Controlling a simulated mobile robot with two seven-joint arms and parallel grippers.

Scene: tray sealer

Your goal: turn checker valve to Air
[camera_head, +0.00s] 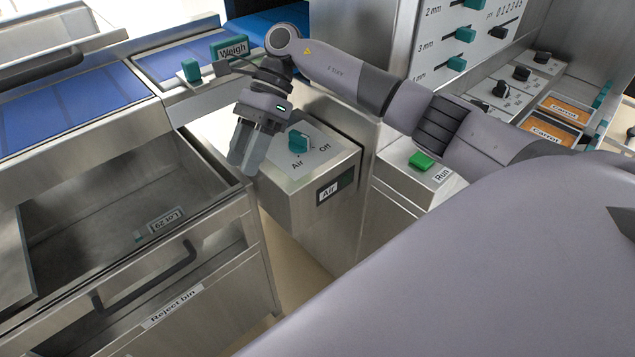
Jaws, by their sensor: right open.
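The checker valve is a teal knob (299,141) on top of a steel box (345,152) in the middle of the head view. The labels Air and Off are printed on the plate around it. Its exact pointing direction is hard to tell at this size. A small display (329,191) on the box's front reads "Air". My right gripper (247,160) is open and empty, fingers pointing down, just left of the knob and apart from it. My left gripper is not in view.
An open steel reject bin (145,235) stands at the left, below blue conveyor belts (70,108). A teal slider by the Weigh label (233,48) is behind my gripper. A green Run button (421,161) lies to the right, under my right arm.

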